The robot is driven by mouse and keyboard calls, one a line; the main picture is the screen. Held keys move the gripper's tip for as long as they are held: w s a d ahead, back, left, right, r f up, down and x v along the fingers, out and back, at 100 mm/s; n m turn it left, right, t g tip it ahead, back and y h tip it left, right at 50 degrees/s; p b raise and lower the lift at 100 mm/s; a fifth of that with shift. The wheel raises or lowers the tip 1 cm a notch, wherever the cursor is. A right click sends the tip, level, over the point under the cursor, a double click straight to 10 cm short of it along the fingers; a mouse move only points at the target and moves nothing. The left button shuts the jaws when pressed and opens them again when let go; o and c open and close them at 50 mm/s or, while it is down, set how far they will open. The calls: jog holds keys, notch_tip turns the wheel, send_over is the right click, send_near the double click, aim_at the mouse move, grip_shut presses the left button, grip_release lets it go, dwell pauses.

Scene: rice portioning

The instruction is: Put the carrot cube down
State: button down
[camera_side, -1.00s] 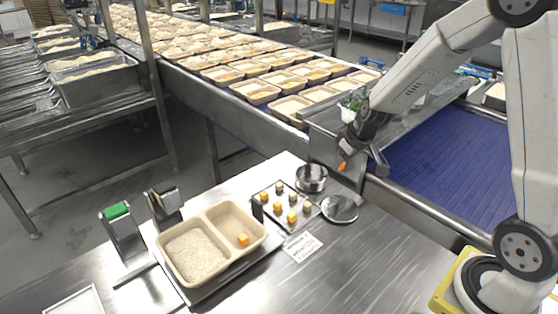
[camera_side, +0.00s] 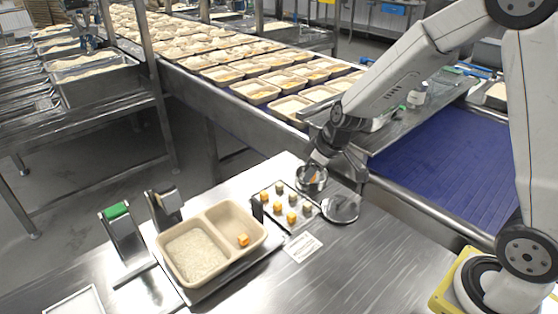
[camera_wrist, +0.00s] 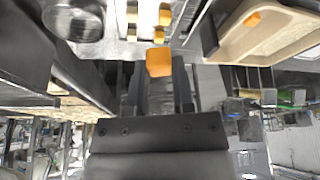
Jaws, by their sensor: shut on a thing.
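My gripper (camera_wrist: 158,75) is shut on an orange carrot cube (camera_wrist: 158,61), which sits at the fingertips in the wrist view. White rice (camera_side: 195,255) fills the left compartment.
A dark tray (camera_side: 298,226) holds several orange and greyish cubes between pot and beige tray. A round metal dish (camera_side: 340,209) is right of it, with a white label card (camera_side: 302,247) in front. The conveyor (camera_side: 440,155) runs behind.

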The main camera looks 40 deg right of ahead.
jog(key=s+a+r+n+g+y, duration=0.1)
jog(key=a+n, duration=0.4)
jog(key=a, duration=0.9)
jog(key=shift+s+a+r+y, duration=0.15)
jog(key=shift+s+a+y, duration=0.2)
jog(key=shift+s, duration=0.35)
send_over(224, 225)
jog(key=s, duration=0.2)
jog(key=shift+w+d+f, duration=0.1)
jog(key=shift+d+f, duration=0.05)
jog(key=shift+f, duration=1.4)
jog(key=shift+w+d+f, duration=0.1)
jog(key=shift+d+f, duration=0.05)
jog(key=shift+f, duration=1.4)
jog(key=shift+w+d+f, duration=0.1)
jog(key=shift+d+f, duration=0.05)
jog(key=shift+f, duration=1.4)
jog(key=shift+f, duration=0.15)
jog(key=shift+w+f, duration=0.2)
jog(key=shift+f, duration=1.5)
jog(key=shift+f, duration=0.15)
